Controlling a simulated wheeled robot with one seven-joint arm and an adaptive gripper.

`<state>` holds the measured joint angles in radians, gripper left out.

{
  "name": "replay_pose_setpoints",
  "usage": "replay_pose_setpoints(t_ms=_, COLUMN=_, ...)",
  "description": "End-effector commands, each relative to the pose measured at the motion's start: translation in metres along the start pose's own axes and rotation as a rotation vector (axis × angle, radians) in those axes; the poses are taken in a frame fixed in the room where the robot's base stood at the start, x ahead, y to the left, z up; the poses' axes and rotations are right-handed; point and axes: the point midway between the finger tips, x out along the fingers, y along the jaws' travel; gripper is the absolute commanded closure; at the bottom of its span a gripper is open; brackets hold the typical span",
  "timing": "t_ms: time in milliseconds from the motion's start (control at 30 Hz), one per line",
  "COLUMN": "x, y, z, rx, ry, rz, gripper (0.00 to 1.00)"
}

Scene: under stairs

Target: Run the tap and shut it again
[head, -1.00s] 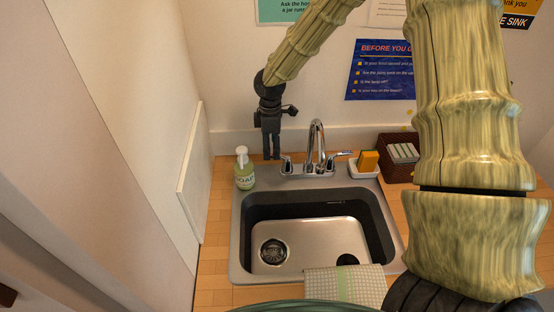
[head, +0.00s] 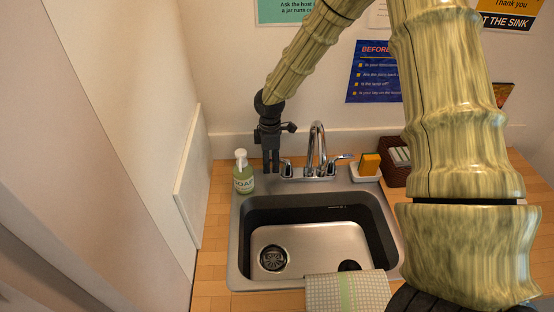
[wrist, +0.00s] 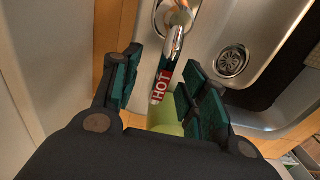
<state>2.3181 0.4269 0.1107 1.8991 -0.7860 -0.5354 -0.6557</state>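The chrome tap (head: 317,150) stands at the back of the sink, its spout arching up and forward. Its left handle (head: 287,169) and right handle (head: 343,157) flank the spout. My gripper (head: 271,162) points down just left of the left handle in the head view. In the wrist view, my gripper (wrist: 163,75) is open, with its green-padded fingers apart. The chrome handle (wrist: 164,78) with a red HOT label lies between them, closer to the right finger. I cannot tell whether either finger touches it. No water shows at the spout.
A soap bottle (head: 243,174) stands on the left, near my gripper. The steel sink (head: 310,238) has a cloth (head: 346,292) over its front edge. A sponge in a dish (head: 369,166) and a dark basket (head: 393,174) are on the right. A wall closes in on the left.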

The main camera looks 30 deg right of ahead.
Motion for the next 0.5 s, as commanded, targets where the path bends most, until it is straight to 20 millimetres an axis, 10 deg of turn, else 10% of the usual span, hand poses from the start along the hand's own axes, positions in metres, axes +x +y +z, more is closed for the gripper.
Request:
replay_pose_setpoints(t_ms=200, x=-0.0001, y=0.0000, z=-0.0002, rx=0.000, ry=0.000, rz=0.000, gripper=1.00)
replay_pose_setpoints(t_ms=500, x=-0.0043, y=-0.0059, z=0.0017, rx=-0.100, ry=0.001, rz=-0.001, gripper=1.00)
